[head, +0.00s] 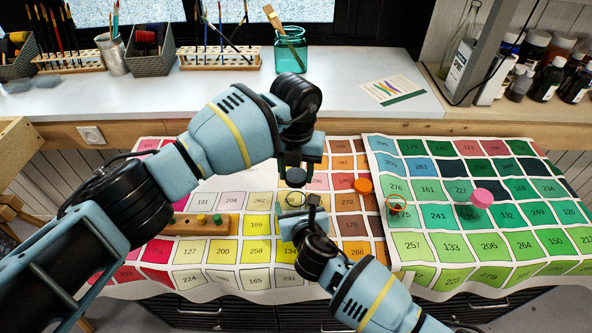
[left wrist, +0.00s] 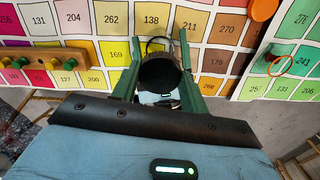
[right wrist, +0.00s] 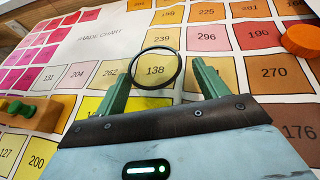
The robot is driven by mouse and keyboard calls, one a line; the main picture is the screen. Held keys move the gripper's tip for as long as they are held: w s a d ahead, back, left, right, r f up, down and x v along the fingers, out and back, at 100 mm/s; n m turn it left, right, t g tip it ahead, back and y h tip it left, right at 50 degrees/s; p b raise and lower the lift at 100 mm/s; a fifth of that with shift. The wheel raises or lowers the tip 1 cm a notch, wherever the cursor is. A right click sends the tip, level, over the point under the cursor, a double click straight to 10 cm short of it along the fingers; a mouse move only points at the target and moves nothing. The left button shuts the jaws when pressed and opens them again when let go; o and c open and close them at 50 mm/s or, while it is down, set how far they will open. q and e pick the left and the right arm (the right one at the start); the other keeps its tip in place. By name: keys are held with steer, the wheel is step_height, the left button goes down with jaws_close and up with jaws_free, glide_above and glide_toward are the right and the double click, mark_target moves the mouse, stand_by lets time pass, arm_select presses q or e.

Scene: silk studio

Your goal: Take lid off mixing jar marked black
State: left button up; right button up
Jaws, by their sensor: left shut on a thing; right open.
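My left gripper (head: 296,166) is shut on a black lid (head: 296,178). The lid is a dark disc between the fingers in the left wrist view (left wrist: 160,74). In the head view it appears just above a clear jar (head: 291,198), apart from its rim. The jar's thin dark open rim shows between the right gripper's fingers in the right wrist view (right wrist: 156,67). My right gripper (head: 300,213) is open, low at the jar, one finger on each side in its wrist view; whether they touch it I cannot tell. No marking on the jar is readable.
An orange lid (head: 363,185) lies on the chart, right of the jar. An orange-rimmed jar (head: 397,204) and a pink lid (head: 482,198) are farther right. A wooden block with colored knobs (head: 200,224) is left. Numbered color charts (head: 255,281) cover the table.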

mark_target(296, 173)
arm_select(q)
steer(key=shift+t, duration=0.5)
steer(key=r, duration=0.2)
steer(key=r+p, duration=0.1)
steer(key=r, duration=0.2)
steer(key=r+p, duration=0.1)
steer(key=r, duration=0.1)
steer(key=shift+w+r, duration=0.2)
steer(key=shift+w, duration=0.15)
arm_select(e)
steer(key=v, duration=1.1)
arm_select(q)
steer(key=shift+r, duration=0.15)
arm_select(e)
steer(key=shift+s+d+r, duration=0.1)
steer(key=shift+s+r, duration=0.1)
steer(key=shift+s, duration=0.1)
steer(key=shift+s+f, duration=0.1)
